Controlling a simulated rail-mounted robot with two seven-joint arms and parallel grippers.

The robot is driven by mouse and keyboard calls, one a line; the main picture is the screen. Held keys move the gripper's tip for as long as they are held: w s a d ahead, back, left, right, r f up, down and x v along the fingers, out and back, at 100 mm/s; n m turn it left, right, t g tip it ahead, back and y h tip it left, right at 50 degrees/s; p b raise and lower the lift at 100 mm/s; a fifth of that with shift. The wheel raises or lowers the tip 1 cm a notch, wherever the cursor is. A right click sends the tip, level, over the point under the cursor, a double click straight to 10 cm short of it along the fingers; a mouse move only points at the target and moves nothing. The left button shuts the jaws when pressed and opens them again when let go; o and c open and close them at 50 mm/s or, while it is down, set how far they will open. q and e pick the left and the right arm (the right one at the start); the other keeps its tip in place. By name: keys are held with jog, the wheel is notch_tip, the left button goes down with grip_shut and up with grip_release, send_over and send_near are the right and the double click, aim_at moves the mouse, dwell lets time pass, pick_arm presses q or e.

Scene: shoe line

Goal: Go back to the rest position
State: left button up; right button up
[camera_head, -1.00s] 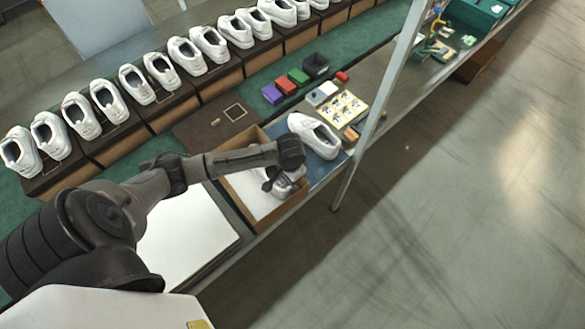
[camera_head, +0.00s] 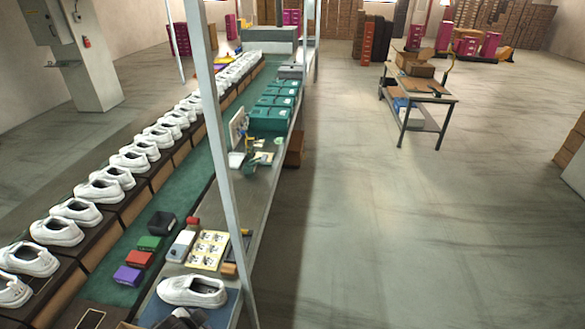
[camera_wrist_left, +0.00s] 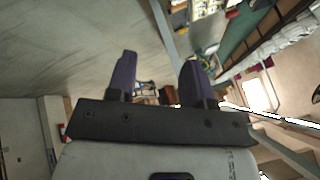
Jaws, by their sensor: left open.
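My left gripper (camera_wrist_left: 156,74) shows in the left wrist view with its two dark fingers apart and nothing between them. That view is tilted and shows floor, shelving and part of the line beyond the fingers. In the head view, a dark shape at the bottom edge may be part of my left arm or gripper; I cannot tell which. A single white shoe (camera_head: 192,291) lies on the blue mat (camera_head: 222,314) at the near end of the bench. My right gripper is in neither view.
White shoes (camera_head: 98,191) stand in a row on the line at left. A metal post (camera_head: 221,150) rises at the bench edge. Purple (camera_head: 127,275), red (camera_head: 139,259) and green (camera_head: 150,243) boxes lie beside a sticker sheet (camera_head: 208,250). Floor (camera_head: 380,230) at right is clear up to a workbench (camera_head: 420,95).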

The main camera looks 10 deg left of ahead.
pick_arm(q)
jog(key=s+d+r+n+t+h, duration=0.1)
jog(key=s+d+r+n, duration=0.1)
jog(key=s+d, duration=0.5)
jog(key=s+f+n+g+h, duration=0.15)
jog(key=s+f+g, duration=0.45)
jog(key=s, duration=1.1)
notch_tip(320, 180, up, 11)
jog(key=t+p, duration=0.2)
jog(key=p, duration=1.1)
jog(key=shift+w+d, duration=0.25)
